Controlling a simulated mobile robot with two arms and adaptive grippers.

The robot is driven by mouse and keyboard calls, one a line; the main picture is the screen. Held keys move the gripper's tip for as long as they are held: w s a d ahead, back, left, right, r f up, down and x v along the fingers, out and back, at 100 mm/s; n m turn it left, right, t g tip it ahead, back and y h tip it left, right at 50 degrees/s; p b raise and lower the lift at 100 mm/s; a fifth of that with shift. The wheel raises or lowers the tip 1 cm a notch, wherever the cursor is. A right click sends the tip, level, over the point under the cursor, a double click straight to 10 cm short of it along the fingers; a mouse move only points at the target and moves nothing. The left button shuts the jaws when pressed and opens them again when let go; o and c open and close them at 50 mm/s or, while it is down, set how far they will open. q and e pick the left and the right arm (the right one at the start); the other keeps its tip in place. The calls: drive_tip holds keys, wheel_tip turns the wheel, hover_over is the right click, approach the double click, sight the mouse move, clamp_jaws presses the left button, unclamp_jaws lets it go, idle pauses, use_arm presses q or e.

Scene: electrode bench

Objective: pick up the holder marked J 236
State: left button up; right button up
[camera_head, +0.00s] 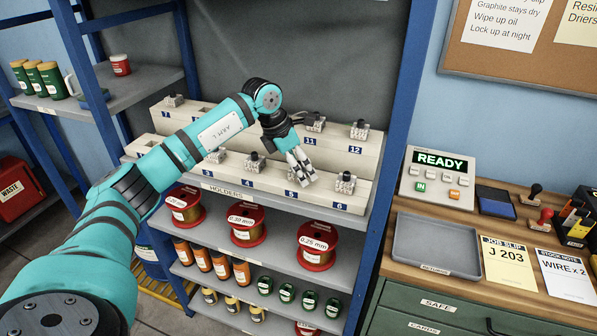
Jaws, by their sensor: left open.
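Several small grey holders with dark knobs stand on a two-step cream rack (270,197) labelled HOLDERS. In the front row, one holder (254,162) is at slot 4 and another holder (345,183) at slot 6. In the back row, a holder (172,99) is at slot 7, a holder (315,122) at slot 11 and a holder (359,130) at slot 12. Their own markings are too small to read. My left gripper (301,170) is open, fingers pointing down over slot 5. It hides what is there; I cannot tell if it touches anything. My right gripper is not in view.
Spools of wire (243,226) and small jars sit on shelves below the rack. A blue shelf post (392,130) stands between.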

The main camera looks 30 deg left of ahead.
use_arm(q)
drive_tip(key=c, duration=0.9)
drive_tip(key=shift+r, duration=0.1)
drive_tip(key=c, duration=0.6)
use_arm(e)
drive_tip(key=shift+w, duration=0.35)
use_arm(q)
drive_tip(key=shift+w+r+b, duration=0.1)
drive_tip(key=shift+r+b, duration=0.25)
drive_tip(key=shift+r, duration=0.15)
wheel_tip(320, 180, up, 2)
drive_tip(key=shift+r+b, duration=0.2)
drive_tip(key=shift+b, duration=0.4)
drive_tip(key=shift+s+d+r+b, duration=0.25)
drive_tip(key=shift+s+d+b, duration=0.6)
drive_tip(key=shift+s+d, duration=1.05)
drive_tip(key=shift+s+d+r+b, duration=0.3)
drive_tip(key=shift+s+d+b, duration=0.7)
drive_tip(key=shift+s, duration=1.55)
drive_tip(key=shift+s+d+r+b, duration=0.25)
drive_tip(key=shift+s+d+b, duration=0.4)
drive_tip(key=shift+s+d, duration=1.3)
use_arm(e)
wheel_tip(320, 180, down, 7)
use_arm(q)
drive_tip(key=shift+s+a, duration=0.25)
drive_tip(key=shift+a, duration=0.05)
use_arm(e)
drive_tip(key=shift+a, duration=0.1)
